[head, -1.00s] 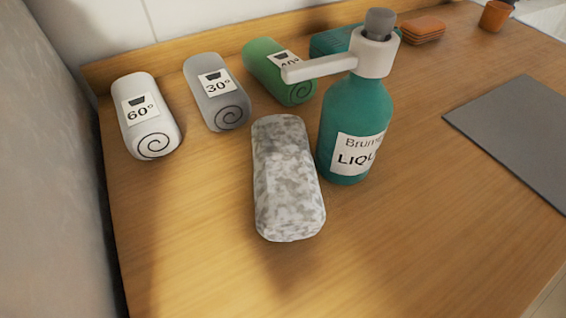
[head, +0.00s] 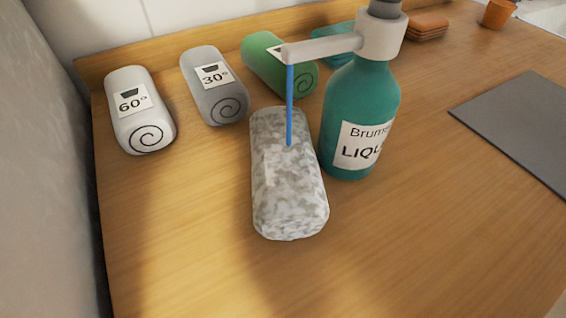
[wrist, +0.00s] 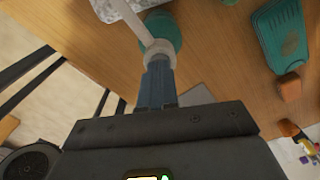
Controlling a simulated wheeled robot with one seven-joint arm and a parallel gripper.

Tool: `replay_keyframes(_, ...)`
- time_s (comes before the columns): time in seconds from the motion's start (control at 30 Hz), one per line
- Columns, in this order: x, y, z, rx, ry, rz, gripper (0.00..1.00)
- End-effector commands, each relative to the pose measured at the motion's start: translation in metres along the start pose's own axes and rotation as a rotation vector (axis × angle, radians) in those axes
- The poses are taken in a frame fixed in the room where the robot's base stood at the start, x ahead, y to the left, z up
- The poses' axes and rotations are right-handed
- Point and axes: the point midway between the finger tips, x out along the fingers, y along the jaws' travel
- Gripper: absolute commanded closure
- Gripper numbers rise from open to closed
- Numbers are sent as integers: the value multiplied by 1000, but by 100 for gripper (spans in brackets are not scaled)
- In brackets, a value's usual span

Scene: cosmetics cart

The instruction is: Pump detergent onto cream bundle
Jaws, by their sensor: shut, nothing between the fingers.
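The mottled grey-white bundle (head: 288,195) lies on the wooden top, left of the teal detergent bottle (head: 358,108); its edge shows in the wrist view (wrist: 112,8). The bottle stands upright, labelled "LIQU…", partly cut off. Its white pump spout (head: 322,48) points left over the bundle. A thin blue stream (head: 290,95) falls from the spout tip onto the bundle's upper part. My gripper (wrist: 158,64) is shut, with its fingertips at the top of the pump head (wrist: 159,48). Whether they touch it is hard to tell.
White 60° (head: 138,108), grey 30° (head: 214,85) and green (head: 279,66) rolls lie behind the bundle. A teal stack (wrist: 280,30), orange stack (head: 428,27) and orange cup (head: 497,13) stand farther back. A grey mat (head: 515,130) lies right. The front top is clear.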

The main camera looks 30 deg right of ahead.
Motion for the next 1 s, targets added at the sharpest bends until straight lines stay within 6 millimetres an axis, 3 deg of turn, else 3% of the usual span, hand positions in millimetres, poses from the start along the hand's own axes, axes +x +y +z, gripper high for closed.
replay_keyframes(0.17, 7, 0, 0, 0, 0, 0, 100)
replay_keyframes(0.47, 3, 0, 0, 0, 0, 0, 100)
replay_keyframes(1.0, -24, 0, 0, 0, 0, -1, 100)
